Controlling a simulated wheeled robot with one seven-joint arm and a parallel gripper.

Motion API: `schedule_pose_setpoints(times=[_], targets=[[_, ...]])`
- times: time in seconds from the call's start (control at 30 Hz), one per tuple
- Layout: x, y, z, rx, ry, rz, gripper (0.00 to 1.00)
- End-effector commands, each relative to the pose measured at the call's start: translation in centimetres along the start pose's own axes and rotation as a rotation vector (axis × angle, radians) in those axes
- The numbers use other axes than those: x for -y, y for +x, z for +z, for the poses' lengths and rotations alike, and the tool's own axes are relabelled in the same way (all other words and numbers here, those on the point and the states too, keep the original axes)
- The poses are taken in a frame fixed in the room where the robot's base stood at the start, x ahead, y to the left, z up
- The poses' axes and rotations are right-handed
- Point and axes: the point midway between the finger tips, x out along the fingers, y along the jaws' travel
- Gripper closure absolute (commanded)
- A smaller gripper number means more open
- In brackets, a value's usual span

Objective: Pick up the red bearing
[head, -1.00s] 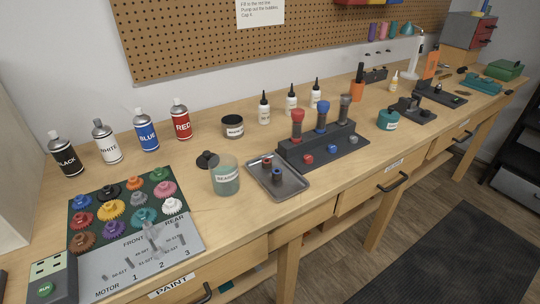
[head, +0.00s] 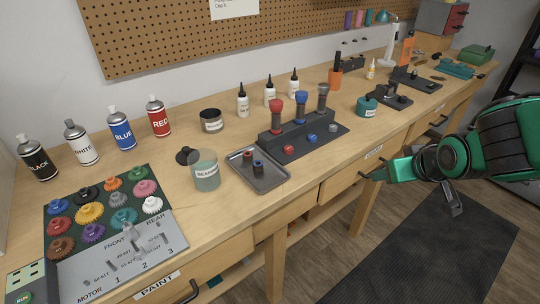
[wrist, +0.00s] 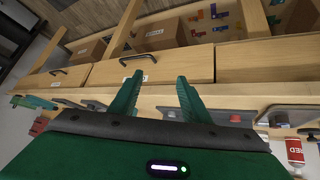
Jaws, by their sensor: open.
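A small dark piece with a reddish top (head: 247,156) stands in the grey metal tray (head: 272,183), beside a similar blue-topped piece (head: 257,166). I take the reddish one to be the red bearing, though it is small. Another small red piece (head: 288,150) sits at the front of the black stand. My green gripper (head: 376,172) is at the right in the head view, in front of the bench and well apart from the tray. In the wrist view, my gripper (wrist: 157,84) has its two fingers apart with nothing between them.
A jar labelled for bearings (head: 205,172) stands just left of the tray. The black stand (head: 318,137) holds upright red, blue and grey-topped shafts behind it. Spray cans, bottles and a gear board (head: 170,240) also occupy the bench. Drawer handles (head: 373,173) stick out in front.

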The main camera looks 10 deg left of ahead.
Motion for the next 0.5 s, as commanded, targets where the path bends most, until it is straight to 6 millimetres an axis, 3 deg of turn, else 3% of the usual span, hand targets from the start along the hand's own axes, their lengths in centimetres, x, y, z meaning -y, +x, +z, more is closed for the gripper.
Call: schedule_pose_setpoints(times=[0.03, 0.1, 0.2, 0.3, 0.4, 0.5], targets=[[4.0, 1.2, -1.4, -0.062, -0.062, -0.063, 0.57], [9.2, 1.9, -3.4, -0.164, -0.127, -0.147, 0.57], [16.2, 1.9, -5.2, -0.294, -0.19, -0.262, 0.57], [21.9, 1.0, -6.2, -0.398, -0.221, -0.363, 0.57], [25.6, 0.0, -6.7, -0.471, -0.232, -0.433, 0.57], [27.8, -0.8, -6.9, -0.515, -0.234, -0.474, 0.57]])
